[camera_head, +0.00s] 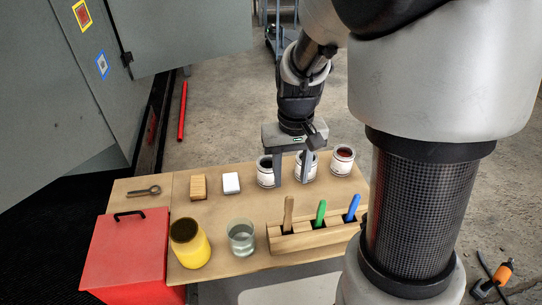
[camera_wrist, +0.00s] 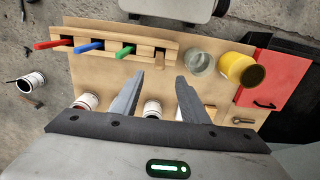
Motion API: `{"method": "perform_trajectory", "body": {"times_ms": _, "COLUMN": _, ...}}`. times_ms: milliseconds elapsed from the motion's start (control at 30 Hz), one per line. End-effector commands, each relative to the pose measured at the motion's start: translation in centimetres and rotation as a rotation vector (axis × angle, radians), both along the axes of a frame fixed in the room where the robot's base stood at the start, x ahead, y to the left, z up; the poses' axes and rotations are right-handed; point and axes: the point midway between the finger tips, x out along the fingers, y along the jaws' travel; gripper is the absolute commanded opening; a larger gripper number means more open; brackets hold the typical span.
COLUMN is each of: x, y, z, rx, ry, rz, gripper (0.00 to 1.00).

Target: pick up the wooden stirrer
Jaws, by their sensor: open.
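A brown wooden stick, which looks like the wooden stirrer (camera_head: 288,212), stands upright in the left slot of a wooden rack (camera_head: 292,243). In the wrist view the stirrer (camera_wrist: 160,53) shows end-on in the rack (camera_wrist: 108,39), just beyond my fingertips. My gripper (camera_head: 291,180) is open and empty, pointing down over the back of the table by the paint cans. It is behind the rack and apart from the stirrer. In the wrist view, my gripper (camera_wrist: 160,77) has clear space between its fingers. The stirrer's lower end is hidden inside the rack.
Green (camera_head: 320,212), blue (camera_head: 353,207) and red (camera_wrist: 52,44) handles stand in the same rack. Paint cans (camera_head: 343,160) line the table's back. A glass jar (camera_head: 241,238), yellow cup (camera_head: 190,245) and red box (camera_head: 125,250) are left of the rack. The table's middle is clear.

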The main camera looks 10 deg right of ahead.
Motion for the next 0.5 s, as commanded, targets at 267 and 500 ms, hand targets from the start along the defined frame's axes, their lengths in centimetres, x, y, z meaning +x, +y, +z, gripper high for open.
{"method": "perform_trajectory", "body": {"times_ms": 267, "x": -0.1, "y": 0.0, "z": -6.6, "rx": -0.001, "ry": 0.005, "rz": 0.000, "gripper": 0.41}}
{"method": "perform_trajectory", "body": {"times_ms": 500, "x": -0.1, "y": 0.0, "z": -9.7, "rx": 0.000, "ry": 0.001, "rz": 0.000, "gripper": 0.41}}
